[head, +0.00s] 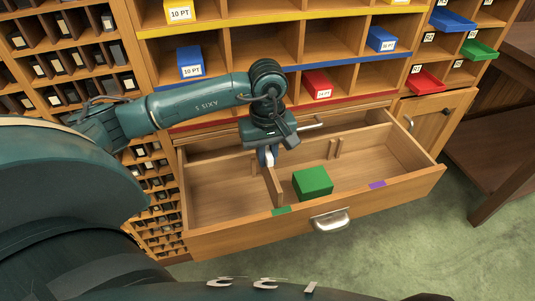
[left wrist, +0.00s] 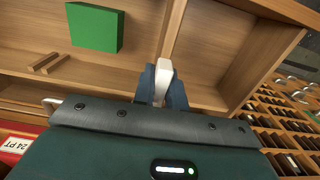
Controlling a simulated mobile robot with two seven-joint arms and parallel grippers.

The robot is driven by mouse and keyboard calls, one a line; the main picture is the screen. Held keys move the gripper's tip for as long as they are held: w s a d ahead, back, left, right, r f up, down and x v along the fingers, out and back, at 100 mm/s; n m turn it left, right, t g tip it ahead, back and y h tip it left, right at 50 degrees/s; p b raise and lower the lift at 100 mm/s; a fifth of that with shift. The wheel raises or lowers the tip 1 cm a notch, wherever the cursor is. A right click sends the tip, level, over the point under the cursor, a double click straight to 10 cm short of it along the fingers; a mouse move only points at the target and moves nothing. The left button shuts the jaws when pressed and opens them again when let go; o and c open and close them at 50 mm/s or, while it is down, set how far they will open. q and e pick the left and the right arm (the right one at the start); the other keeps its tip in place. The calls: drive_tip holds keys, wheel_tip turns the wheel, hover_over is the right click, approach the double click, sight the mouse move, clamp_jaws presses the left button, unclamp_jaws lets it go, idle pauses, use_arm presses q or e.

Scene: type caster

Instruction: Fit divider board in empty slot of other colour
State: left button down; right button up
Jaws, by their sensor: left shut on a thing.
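The wooden divider board (head: 273,186) stands upright across the open drawer, its front end by the green mark (head: 281,211) on the drawer front. It also shows in the left wrist view (left wrist: 174,32). My left gripper (head: 268,156) is at the board's back end, shut on it from above; the fingers (left wrist: 162,85) hide the held part. A purple mark (head: 377,184) is on the drawer front further right. A pair of slot strips (head: 338,148) on the back wall stands empty; they also show in the left wrist view (left wrist: 48,62). My right gripper is not in view.
A green block (head: 312,182) lies in the drawer just right of the board. The drawer (head: 215,237) is pulled out and its left part is clear. Shelves with coloured bins, one of them red (head: 316,85), rise behind it.

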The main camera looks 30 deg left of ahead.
sight(267, 170)
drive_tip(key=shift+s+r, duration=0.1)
use_arm(q)
drive_tip(key=shift+f, duration=0.15)
drive_tip(key=shift+f+b, duration=0.2)
drive_tip(key=shift+b, duration=0.15)
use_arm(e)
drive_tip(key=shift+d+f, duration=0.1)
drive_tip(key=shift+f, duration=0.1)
use_arm(q)
drive_tip(key=shift+f, duration=0.2)
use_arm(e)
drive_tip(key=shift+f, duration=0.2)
use_arm(q)
drive_tip(key=shift+f+b, duration=0.3)
drive_tip(key=shift+b, duration=0.15)
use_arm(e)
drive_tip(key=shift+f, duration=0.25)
use_arm(q)
drive_tip(key=shift+f+b, duration=0.55)
drive_tip(key=shift+f, duration=0.1)
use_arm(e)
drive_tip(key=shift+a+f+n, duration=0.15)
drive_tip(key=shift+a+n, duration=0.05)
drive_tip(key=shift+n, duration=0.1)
use_arm(q)
drive_tip(key=shift+f+b, duration=0.35)
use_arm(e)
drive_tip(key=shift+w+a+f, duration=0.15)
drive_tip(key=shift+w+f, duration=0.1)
